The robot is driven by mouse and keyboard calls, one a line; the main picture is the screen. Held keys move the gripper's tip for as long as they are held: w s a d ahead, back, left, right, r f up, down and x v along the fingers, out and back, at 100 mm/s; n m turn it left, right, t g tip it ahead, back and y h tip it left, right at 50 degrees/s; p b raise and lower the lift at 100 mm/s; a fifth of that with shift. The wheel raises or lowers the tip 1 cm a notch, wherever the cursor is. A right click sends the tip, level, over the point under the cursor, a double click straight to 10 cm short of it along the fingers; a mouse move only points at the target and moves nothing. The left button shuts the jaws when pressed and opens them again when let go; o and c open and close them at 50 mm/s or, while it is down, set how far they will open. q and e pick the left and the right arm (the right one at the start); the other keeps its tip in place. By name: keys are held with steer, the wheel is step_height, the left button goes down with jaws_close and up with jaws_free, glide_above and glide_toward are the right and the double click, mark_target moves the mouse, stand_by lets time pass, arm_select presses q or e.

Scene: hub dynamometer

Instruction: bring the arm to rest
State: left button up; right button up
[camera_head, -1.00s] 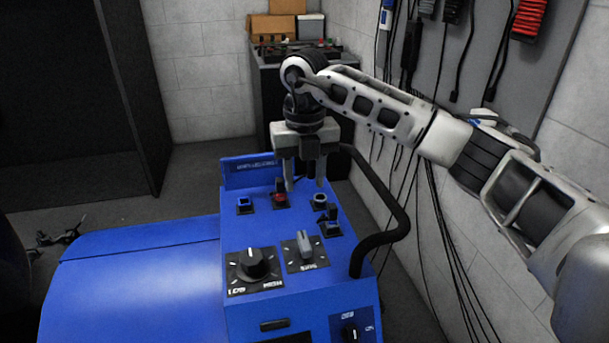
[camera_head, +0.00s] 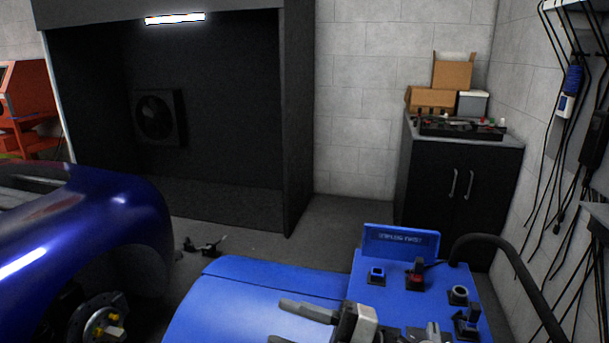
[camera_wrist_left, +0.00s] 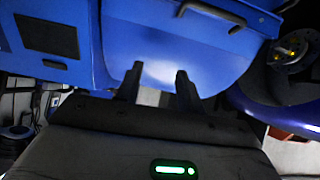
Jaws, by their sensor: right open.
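My right gripper (camera_head: 277,322) is at the bottom of the head view, its fingers pointing left and apart, with nothing seen between them. It shows in front of the blue control console (camera_head: 388,285). The rest of my right arm is mostly cut off by the lower edge. My left gripper (camera_wrist_left: 158,76) shows in the left wrist view with its two dark fingers apart and empty, in front of a blue housing (camera_wrist_left: 160,35). It cannot be made out in the head view.
The console carries a blue button (camera_head: 376,273), a red switch (camera_head: 416,275) and a black hose or rail (camera_head: 510,262) at its right. A blue car body (camera_head: 90,225) with a bare hub (camera_head: 103,325) stands left. A dark cabinet (camera_head: 455,185) stands behind. Floor between is mostly clear.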

steer(key=d+f+m+t+h, duration=0.95)
steer(key=m+t+h, duration=0.2)
steer(key=m, duration=0.75)
steer(key=s+d+f+m+g+h, duration=0.2)
steer(key=s+d+f+m+g, duration=0.1)
steer(key=s+f, duration=0.3)
steer(key=s+d+f+m+g+h, duration=0.3)
steer(key=s+f, duration=0.3)
steer(key=f, duration=0.2)
steer(key=shift+s+d+f+m, duration=0.3)
steer(key=shift+d+f, duration=0.05)
steer(key=shift+c, duration=0.3)
steer(key=shift+c, duration=0.3)
